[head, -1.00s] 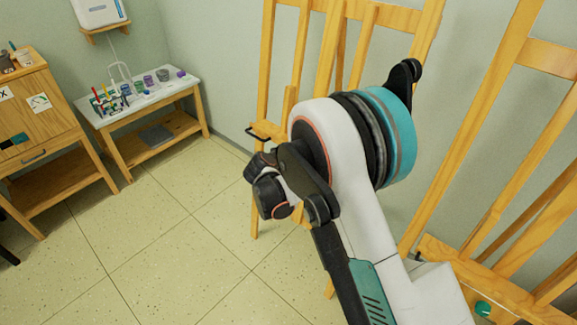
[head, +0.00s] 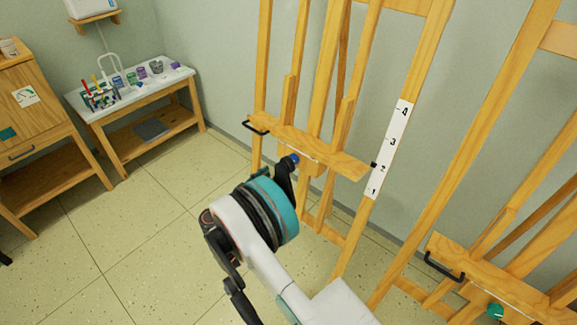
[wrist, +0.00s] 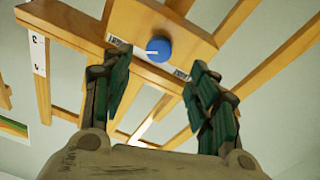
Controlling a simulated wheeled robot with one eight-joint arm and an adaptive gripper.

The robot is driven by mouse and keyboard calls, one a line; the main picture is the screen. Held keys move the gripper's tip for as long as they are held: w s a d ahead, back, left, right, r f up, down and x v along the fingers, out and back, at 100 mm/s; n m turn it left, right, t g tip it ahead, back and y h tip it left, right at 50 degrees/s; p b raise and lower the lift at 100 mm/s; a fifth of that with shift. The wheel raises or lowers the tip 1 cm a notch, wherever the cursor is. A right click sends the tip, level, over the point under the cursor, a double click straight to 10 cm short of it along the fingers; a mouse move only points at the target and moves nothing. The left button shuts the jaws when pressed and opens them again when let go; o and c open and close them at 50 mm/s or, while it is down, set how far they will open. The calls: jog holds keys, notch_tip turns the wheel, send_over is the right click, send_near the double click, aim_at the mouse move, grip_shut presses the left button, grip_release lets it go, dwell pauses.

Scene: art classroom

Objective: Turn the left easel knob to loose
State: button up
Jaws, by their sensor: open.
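The blue knob (wrist: 159,48) is on the wooden tray bar of the left easel (wrist: 85,40), with a white pointer line reaching from its middle towards the left. A small label sits on each side of it, too small to read. My gripper (wrist: 158,66) is open and empty, its two green-padded fingers spread below and either side of the knob in the wrist view, apart from it. In the head view the knob (head: 295,158) shows just above the dark end of my arm, which hides part of the easel. The fingers cannot be made out there.
A strip numbered 1 to 4 (head: 391,148) is on the easel's right leg. A black handle (head: 256,128) juts from the tray bar's left end. The right easel (head: 480,262) has a green knob (head: 494,311). A white-topped table (head: 135,92) stands at the back left; the floor before it is clear.

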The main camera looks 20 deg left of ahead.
aim_at(291, 162)
jog(key=b+x, duration=0.2)
jog(key=x, duration=0.7)
jog(key=c, duration=1.1)
